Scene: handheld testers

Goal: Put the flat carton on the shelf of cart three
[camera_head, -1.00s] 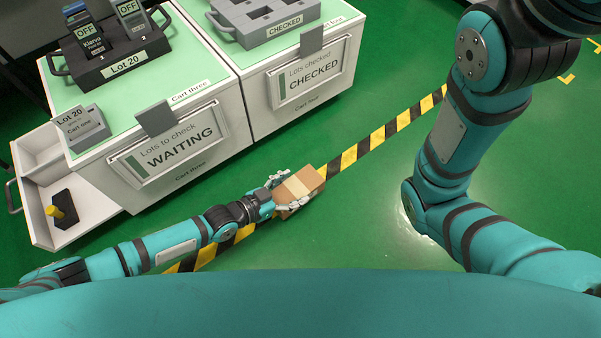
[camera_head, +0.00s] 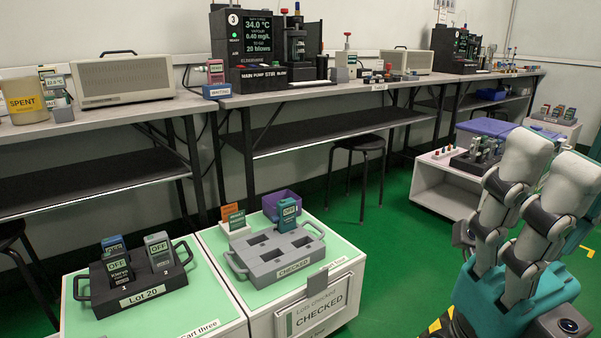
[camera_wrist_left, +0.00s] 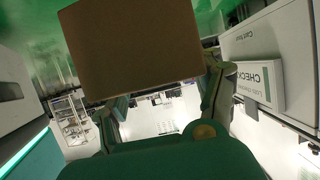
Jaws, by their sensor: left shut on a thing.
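The flat carton (camera_wrist_left: 132,48) is a plain brown box in the left wrist view. My left gripper (camera_wrist_left: 160,98) is shut on it, with a finger at each side of its near edge. Neither the carton nor the left gripper shows in the head view. Cart three (camera_head: 215,318) is at the bottom left of the head view; only its mint-green top and a cut-off label show, and its shelf is out of view.
A black Lot 20 carrier (camera_head: 135,285) with testers stands on cart three. Beside it is the CHECKED cart (camera_head: 345,262) with a grey carrier (camera_head: 275,255) and a purple bin (camera_head: 281,203). Workbenches (camera_head: 270,98) line the wall. Green floor (camera_head: 385,225) is free in the middle.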

